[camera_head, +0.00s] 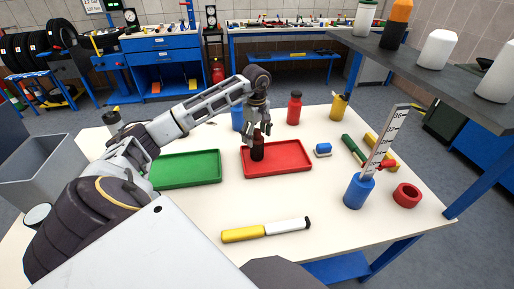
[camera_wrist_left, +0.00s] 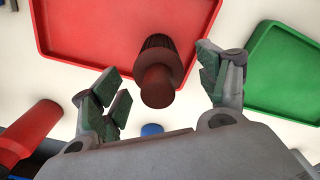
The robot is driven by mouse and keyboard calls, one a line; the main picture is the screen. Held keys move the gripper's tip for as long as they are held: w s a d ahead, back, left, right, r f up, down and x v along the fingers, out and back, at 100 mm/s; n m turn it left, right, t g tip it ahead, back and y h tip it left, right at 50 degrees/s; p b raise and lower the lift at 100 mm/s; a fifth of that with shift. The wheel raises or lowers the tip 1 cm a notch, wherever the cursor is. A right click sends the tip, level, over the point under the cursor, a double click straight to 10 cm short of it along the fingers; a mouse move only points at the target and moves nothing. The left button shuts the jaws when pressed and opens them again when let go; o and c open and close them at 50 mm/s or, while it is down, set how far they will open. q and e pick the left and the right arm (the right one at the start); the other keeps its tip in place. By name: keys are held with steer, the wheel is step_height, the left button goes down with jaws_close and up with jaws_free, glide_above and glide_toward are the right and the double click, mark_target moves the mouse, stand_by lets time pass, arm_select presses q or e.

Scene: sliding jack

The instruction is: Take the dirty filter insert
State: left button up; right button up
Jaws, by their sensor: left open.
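The dirty filter insert (camera_head: 257,147) is a dark brown-black cylinder with a reddish-brown end. It stands upright in the red tray (camera_head: 290,168), near the tray's left side. My left gripper (camera_head: 259,132) is just above it, pointing down. In the left wrist view the insert (camera_wrist_left: 158,72) lies between the two spread fingers of my left gripper (camera_wrist_left: 163,92), with a gap on each side. The gripper is open and holds nothing. My right gripper is not in view.
A green tray (camera_head: 185,169) lies left of the red tray. Blue (camera_head: 237,118) and red (camera_head: 294,108) bottles stand behind. A blue block (camera_head: 323,150), a blue cylinder with a ruler (camera_head: 358,191) and a red ring (camera_head: 406,195) are to the right. A yellow-white tool (camera_head: 266,230) lies in front.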

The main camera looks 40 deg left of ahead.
mark_target(257, 141)
arm_select(q)
step_height(257, 141, down, 2)
steer(key=shift+f, duration=0.55)
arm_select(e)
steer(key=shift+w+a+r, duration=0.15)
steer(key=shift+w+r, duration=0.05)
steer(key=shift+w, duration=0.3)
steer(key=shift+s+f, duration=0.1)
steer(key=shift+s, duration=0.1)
arm_select(q)
steer(key=c, duration=1.1)
steer(key=shift+r, duration=0.15)
steer(key=shift+c, duration=0.2)
